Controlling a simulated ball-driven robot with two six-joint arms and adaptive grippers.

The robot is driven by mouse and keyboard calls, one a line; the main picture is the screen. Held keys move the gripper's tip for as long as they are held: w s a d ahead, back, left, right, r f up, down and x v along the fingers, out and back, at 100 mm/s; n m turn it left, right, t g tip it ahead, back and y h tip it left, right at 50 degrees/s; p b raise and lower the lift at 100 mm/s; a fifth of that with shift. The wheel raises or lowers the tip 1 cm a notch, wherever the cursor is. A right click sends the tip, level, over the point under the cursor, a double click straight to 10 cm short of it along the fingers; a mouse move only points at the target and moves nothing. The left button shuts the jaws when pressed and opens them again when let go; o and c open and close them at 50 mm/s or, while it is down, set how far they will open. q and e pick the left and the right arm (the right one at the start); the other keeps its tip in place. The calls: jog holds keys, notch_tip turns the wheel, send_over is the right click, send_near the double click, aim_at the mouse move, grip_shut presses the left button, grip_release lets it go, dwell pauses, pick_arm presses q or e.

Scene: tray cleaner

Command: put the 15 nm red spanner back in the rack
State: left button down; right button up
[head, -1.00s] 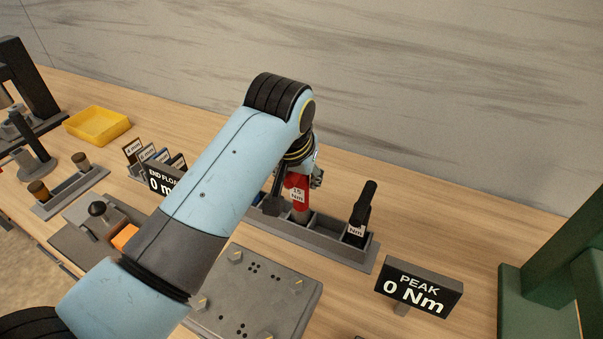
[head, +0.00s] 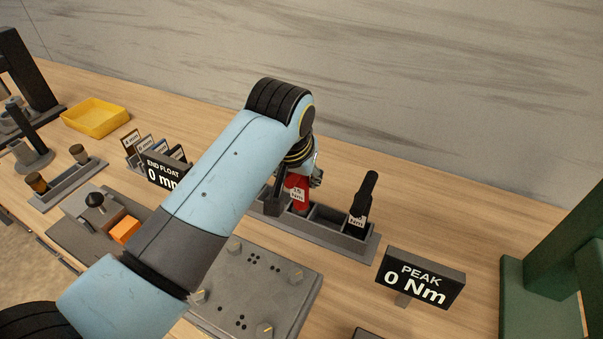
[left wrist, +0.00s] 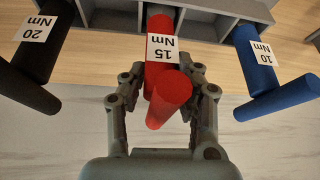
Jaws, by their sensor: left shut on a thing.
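The red spanner (head: 301,207), labelled 15 Nm, stands roughly upright at the rack (head: 360,247). Its lower end is in or right over a middle compartment; the rack's front wall hides how deep it sits. My left gripper (head: 314,177) is mostly hidden behind my own arm in the head view. In the left wrist view the fingers (left wrist: 162,100) are shut around the red handle (left wrist: 168,92), and the rack's compartments (left wrist: 205,24) show beyond it. My right gripper is in neither view.
A black spanner (head: 362,203) stands in the rack's right end; the left wrist view also shows it, labelled 20 Nm (left wrist: 40,62), and a blue 10 Nm spanner (left wrist: 262,65). A PEAK display (head: 422,280) and a grey plate (head: 262,285) stand in front.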

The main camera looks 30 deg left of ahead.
pick_arm(q)
jog(key=shift+f, duration=0.5)
jog(key=c, duration=0.9)
grip_release()
jog(key=v, duration=0.7)
jog(key=shift+s+r, duration=0.2)
